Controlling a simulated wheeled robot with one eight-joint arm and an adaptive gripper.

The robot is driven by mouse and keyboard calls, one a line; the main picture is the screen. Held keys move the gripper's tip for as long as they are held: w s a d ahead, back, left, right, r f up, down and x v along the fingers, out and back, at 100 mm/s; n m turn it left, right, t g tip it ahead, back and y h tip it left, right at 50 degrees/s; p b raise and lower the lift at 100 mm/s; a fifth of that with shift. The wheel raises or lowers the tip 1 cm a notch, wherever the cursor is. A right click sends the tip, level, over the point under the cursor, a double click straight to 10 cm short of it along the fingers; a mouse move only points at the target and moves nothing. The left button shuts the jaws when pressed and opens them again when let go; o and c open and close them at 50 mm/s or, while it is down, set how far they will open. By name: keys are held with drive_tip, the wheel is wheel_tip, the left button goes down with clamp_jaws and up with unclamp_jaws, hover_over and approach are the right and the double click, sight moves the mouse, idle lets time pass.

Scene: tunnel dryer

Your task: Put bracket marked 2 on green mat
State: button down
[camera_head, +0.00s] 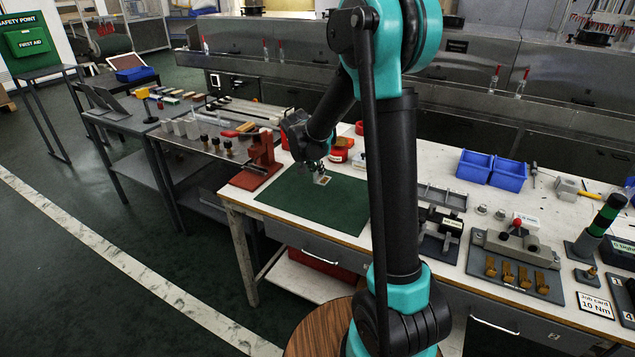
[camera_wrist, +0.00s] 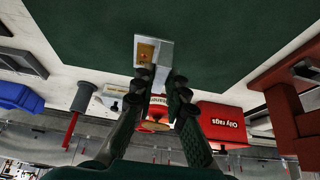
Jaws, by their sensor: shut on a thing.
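The green mat (camera_head: 305,205) lies flat on the workbench, and it fills the upper part of the wrist view (camera_wrist: 235,45). My gripper (camera_head: 317,168) is over the mat's far part. In the wrist view my gripper (camera_wrist: 162,82) is shut on a small silvery metal bracket (camera_wrist: 168,52) with a tan label. The bracket (camera_head: 322,180) also shows just below the fingers in the head view, over the mat. I cannot read a number on its label, nor tell if the bracket touches the mat. The fingers hide its held end.
A red stand (camera_head: 262,155) is left of the mat. Red containers (camera_head: 340,150) stand behind it, one reading "Oily rags" in the wrist view (camera_wrist: 222,122). Blue bins (camera_head: 490,170) and fixtures are further right. The mat's front part is clear.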

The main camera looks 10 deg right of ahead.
sight(318, 181)
drive_tip(key=shift+f, duration=2.45)
drive_tip(key=shift+f, duration=0.1)
drive_tip(key=c, duration=1.5)
unclamp_jaws()
drive_tip(key=shift+c, duration=0.2)
drive_tip(key=v, duration=1.2)
drive_tip(key=s+d+f+n+y, duration=0.1)
drive_tip(key=s+d+f+n, duration=0.1)
drive_tip(key=s, duration=0.7)
drive_tip(key=s+d+f+n+y, duration=0.1)
drive_tip(key=s+d+f+n, duration=0.1)
drive_tip(key=s, duration=0.7)
drive_tip(key=s+d+f+n+y, duration=0.1)
drive_tip(key=s+d+f+n, duration=0.2)
drive_tip(key=s, duration=0.6)
drive_tip(key=shift+d+f+g+y, duration=0.3)
drive_tip(key=shift+d+f, duration=0.55)
drive_tip(key=shift+d, duration=0.25)
drive_tip(key=shift+s, duration=0.1)
